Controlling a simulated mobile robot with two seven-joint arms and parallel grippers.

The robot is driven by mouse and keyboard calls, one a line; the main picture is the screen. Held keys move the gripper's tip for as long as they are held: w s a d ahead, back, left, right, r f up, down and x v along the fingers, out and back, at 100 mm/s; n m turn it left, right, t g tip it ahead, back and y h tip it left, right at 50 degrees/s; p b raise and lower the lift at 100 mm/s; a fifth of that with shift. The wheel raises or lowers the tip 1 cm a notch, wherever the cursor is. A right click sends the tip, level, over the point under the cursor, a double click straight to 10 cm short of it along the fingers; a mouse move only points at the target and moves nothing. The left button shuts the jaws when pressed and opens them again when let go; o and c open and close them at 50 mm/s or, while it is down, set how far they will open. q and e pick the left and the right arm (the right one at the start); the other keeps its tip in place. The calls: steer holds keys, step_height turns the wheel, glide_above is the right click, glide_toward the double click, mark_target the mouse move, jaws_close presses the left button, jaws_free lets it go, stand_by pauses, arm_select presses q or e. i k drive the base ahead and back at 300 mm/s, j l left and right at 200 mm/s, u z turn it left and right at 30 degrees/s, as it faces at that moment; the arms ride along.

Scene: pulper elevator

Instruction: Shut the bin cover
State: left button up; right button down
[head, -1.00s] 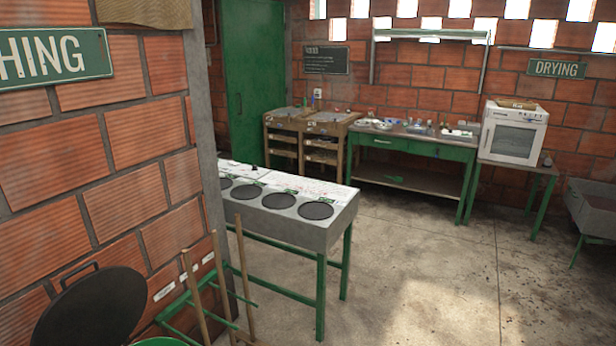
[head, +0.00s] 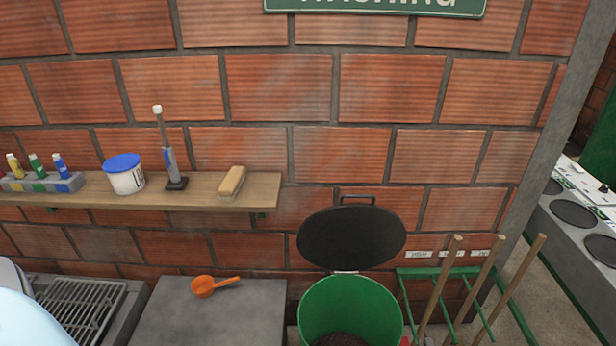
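The bin is a green round bin (head: 350,300) at the bottom centre of the head view, with dark material inside. Its black round cover (head: 351,238) stands raised and open behind the bin, close to the brick wall. A dark handle (head: 371,199) shows at the cover's top edge, and a light hinge piece joins it to the bin's back rim. The bin's lower part is cut off by the picture edge. Neither gripper is in view.
A green rack (head: 448,271) with several wooden-handled tools stands right of the bin. A grey block (head: 215,318) with an orange scoop (head: 207,287) is at the left. A wooden shelf (head: 100,196) holds a white tub and a brush. A worktable (head: 570,230) stands far right.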

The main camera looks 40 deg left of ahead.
mark_target(348, 237)
steer(key=i+u, duration=0.1)
steer(key=u, duration=0.3)
steer(key=i+l+u, duration=0.1)
steer(key=u, duration=0.25)
steer(key=i+l+u, duration=0.1)
steer(key=u, duration=0.3)
steer(key=l+u, duration=0.35)
steer(key=i+j, duration=0.05)
steer(key=j, duration=0.05)
